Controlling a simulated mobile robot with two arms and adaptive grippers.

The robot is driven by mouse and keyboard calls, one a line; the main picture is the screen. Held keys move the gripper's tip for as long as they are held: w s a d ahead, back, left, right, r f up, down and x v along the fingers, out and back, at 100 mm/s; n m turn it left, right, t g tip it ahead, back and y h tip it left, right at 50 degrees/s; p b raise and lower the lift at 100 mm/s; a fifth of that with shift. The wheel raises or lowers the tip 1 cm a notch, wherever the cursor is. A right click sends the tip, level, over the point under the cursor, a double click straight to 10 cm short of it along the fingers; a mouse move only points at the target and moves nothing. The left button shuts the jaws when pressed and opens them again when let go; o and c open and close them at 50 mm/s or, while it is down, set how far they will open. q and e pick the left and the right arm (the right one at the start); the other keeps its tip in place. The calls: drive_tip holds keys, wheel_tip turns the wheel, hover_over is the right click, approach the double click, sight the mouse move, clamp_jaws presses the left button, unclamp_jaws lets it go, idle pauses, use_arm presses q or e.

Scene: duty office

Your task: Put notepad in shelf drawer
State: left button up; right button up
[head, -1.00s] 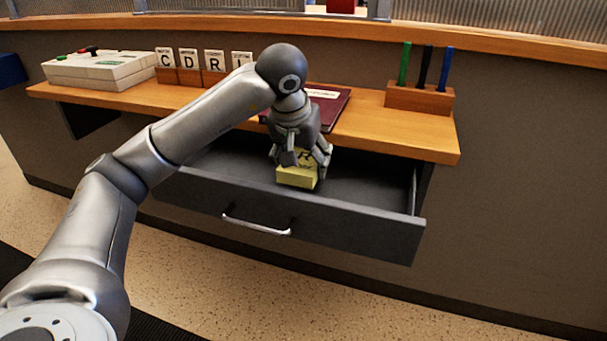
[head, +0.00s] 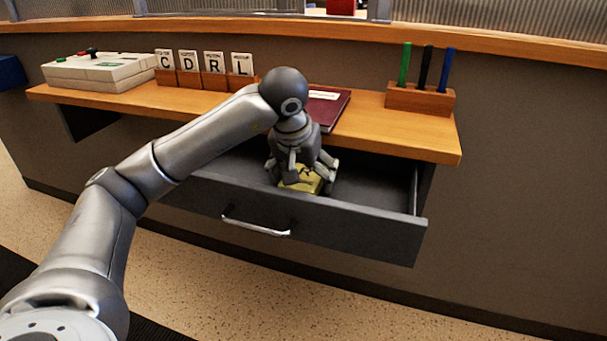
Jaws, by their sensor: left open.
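The notepad is a small yellow block (head: 303,180) with dark marks on top, low inside the open shelf drawer (head: 320,232). The drawer is dark grey with a silver handle and is pulled out below the wooden shelf. My left gripper (head: 302,178) points down into the drawer, its fingers open around the notepad. The fingers partly hide the notepad, and I cannot tell whether they touch it. The drawer front hides the notepad's lower part. My right gripper is not in view.
On the wooden shelf (head: 365,130) lie a dark red book (head: 330,108), a pen holder (head: 420,99) with three pens, letter cards (head: 190,62) in wooden blocks, and a pale device (head: 98,72). The drawer's right part is empty.

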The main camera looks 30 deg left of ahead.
use_arm(q)
drive_tip(key=shift+r, duration=0.15)
drive_tip(key=p+v, duration=0.2)
drive_tip(key=v, duration=0.7)
drive_tip(key=shift+w, duration=0.1)
drive_tip(key=shift+p+v, duration=0.55)
drive_tip(key=shift+v, duration=0.95)
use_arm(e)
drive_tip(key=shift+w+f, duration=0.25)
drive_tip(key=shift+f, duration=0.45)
